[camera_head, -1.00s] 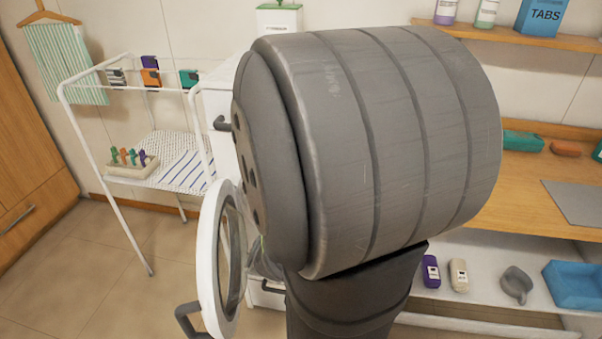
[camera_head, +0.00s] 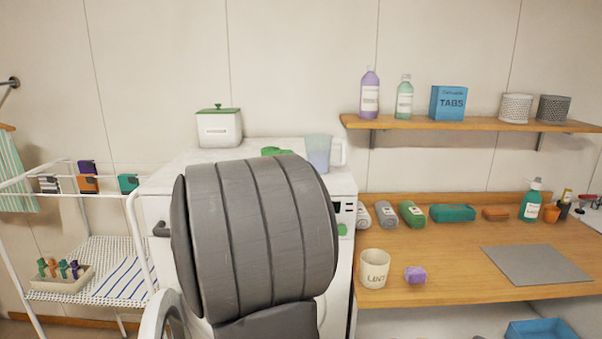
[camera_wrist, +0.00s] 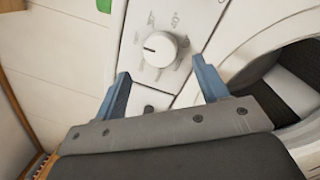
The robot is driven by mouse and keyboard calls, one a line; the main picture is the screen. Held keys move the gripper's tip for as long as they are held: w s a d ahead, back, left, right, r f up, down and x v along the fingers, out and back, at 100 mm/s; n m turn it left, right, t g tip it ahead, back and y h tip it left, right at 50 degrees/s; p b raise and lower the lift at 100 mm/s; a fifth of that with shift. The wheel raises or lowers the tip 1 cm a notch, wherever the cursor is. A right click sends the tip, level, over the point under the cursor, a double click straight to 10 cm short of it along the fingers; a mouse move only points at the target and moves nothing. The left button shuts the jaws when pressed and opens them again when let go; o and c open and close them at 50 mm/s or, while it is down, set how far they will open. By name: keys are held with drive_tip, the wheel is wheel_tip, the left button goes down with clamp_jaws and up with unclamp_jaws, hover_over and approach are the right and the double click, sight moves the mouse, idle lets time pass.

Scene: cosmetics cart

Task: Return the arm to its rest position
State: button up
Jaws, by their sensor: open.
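My arm's large grey link fills the middle of the head view and hides much of the washing machine (camera_head: 343,182). My gripper is hidden in the head view. In the wrist view my gripper (camera_wrist: 160,66) has its two blue fingers wide apart with nothing between them. The fingers point toward the machine's control panel, and its white round knob (camera_wrist: 160,49) appears between them. I cannot tell how far the fingertips are from the panel. The machine's round opening (camera_wrist: 292,85) shows dark inside at the right of the wrist view.
The machine's door (camera_head: 165,316) stands open at lower left. A drying rack (camera_head: 137,240) stands left. A white canister (camera_head: 219,128) and a jug (camera_head: 319,152) stand on the machine. The wooden counter (camera_head: 450,287) at right holds a LINT cup (camera_head: 374,268) and several items. A shelf (camera_head: 420,122) hangs above.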

drive_tip(key=w, duration=0.6)
drive_tip(key=shift+d+r, duration=0.15)
drive_tip(key=shift+r, duration=0.15)
drive_tip(key=s+f, duration=0.2)
drive_tip(key=s, duration=1.6)
drive_tip(key=w+r+m+g+h, duration=0.1)
drive_tip(key=w+r+m, duration=0.1)
drive_tip(key=w+m, duration=1.5)
drive_tip(key=shift+w+g+h, duration=0.3)
drive_tip(key=shift+w+g, duration=0.1)
drive_tip(key=shift+w, duration=0.05)
